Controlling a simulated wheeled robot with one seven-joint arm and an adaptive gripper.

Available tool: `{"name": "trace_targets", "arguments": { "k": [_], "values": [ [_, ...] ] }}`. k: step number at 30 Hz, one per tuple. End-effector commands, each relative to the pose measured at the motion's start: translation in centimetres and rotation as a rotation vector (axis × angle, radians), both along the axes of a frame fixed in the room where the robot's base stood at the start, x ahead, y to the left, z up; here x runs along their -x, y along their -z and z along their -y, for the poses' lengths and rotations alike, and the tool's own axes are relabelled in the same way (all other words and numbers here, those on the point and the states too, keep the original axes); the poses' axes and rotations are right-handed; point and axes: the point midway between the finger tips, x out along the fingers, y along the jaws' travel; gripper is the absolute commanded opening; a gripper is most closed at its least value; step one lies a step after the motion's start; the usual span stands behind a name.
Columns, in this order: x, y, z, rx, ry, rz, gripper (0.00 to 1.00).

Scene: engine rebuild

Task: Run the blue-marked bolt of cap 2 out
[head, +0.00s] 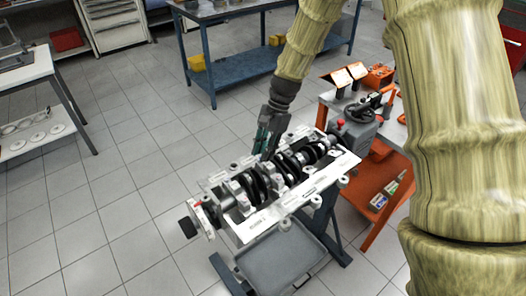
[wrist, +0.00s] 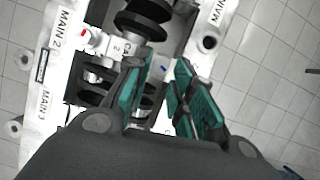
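The engine block (head: 262,222) lies on a stand with its crankshaft and bearing caps facing up. My gripper (head: 264,150) points down at the far side of the block. In the wrist view, the gripper (wrist: 164,72) is open, with its two teal-padded fingers apart. Cap 2 (wrist: 125,47), partly hidden by the left finger, lies across the crankshaft beside the label MAIN 2. A small blue mark (wrist: 163,68) shows between the fingertips. The bolt at that mark is not clearly visible. A red mark (wrist: 83,32) shows at the cap's other end.
A grey tray (head: 282,268) sits below the block. An orange cart (head: 372,205) with tools stands close on the right. A blue workbench (head: 232,88) is behind, and a white table (head: 40,72) is at the left. The tiled floor between is clear.

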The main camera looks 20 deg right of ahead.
Motion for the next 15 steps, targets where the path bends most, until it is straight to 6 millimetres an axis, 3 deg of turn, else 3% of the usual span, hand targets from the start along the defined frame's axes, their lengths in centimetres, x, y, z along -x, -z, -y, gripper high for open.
{"name": "trace_targets", "arguments": {
  "k": [14,15],
  "values": [
    [0.24,1.18,-0.44,0.000,0.000,0.001,0.24],
    [0.24,1.18,-0.44,0.000,0.000,0.000,0.20]
  ]
}}
